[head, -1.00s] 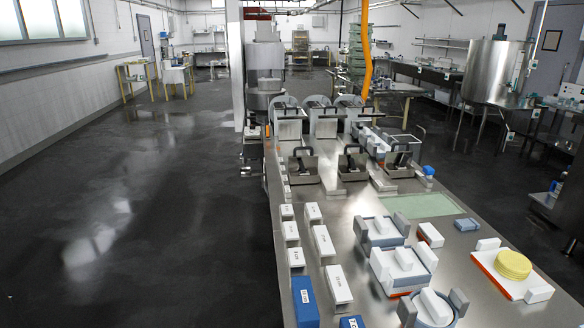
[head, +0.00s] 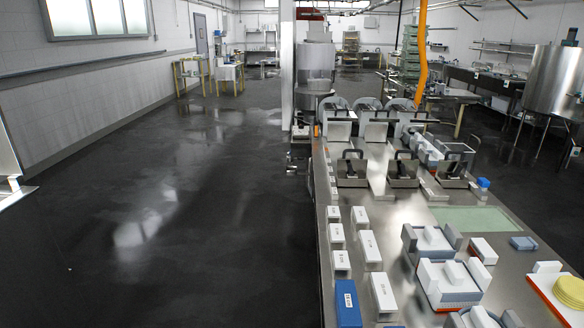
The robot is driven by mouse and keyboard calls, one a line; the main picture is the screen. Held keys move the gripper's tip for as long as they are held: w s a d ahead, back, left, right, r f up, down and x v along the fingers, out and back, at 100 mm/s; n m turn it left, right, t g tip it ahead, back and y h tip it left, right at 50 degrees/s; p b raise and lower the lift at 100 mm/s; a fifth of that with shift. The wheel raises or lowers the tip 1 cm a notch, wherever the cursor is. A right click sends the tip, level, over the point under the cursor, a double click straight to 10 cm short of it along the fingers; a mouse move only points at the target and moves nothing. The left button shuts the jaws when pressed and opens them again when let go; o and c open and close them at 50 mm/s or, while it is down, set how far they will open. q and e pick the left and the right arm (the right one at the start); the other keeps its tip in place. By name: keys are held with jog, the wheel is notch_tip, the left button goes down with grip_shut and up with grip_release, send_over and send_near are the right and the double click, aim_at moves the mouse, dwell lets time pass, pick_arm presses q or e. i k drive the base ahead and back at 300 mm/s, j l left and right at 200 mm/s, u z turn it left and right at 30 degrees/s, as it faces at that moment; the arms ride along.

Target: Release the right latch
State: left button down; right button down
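Neither of my grippers shows in the head view. A long steel table (head: 405,235) runs away from me on the right. On its near part stand grey-blue moulds with white blocks on top and upright blocks at their sides: one farther back (head: 431,240), one nearer (head: 450,280), and one cut off at the bottom edge (head: 478,318). Behind them are three steel units with black handles, at left (head: 352,171), middle (head: 403,172) and right (head: 455,165). Farther back stand several units with rounded grey tops (head: 370,115). I cannot tell which part is the right latch, or its state.
White boxes (head: 370,247) and a blue box (head: 347,303) line the table's left side. A green mat (head: 480,219) and yellow discs (head: 570,290) on an orange-edged board lie at right. The dark floor (head: 180,240) to the left is open. A pale structure (head: 10,175) cuts into the left edge.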

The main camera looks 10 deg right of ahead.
aim_at(349, 165)
jog(key=i+j+u, duration=0.1)
jog(key=j, duration=0.3)
jog(key=i+j+u, duration=0.25)
jog(key=i+j, duration=0.6)
jog(key=i+z, duration=0.3)
jog(key=i+j+z, duration=0.15)
jog(key=i+z, duration=0.15)
jog(key=i, duration=0.25)
jog(key=i+j+z, duration=0.3)
jog(key=i+l+z, duration=0.15)
jog(key=z, duration=0.3)
jog(key=i+z, duration=0.4)
jog(key=i+j+z, duration=0.1)
jog(key=i+z, duration=0.15)
jog(key=z, duration=0.2)
jog(key=i+j+z, duration=0.1)
jog(key=i+z, duration=0.15)
jog(key=z, duration=0.15)
jog(key=i+z, duration=0.3)
jog(key=k+j, duration=0.05)
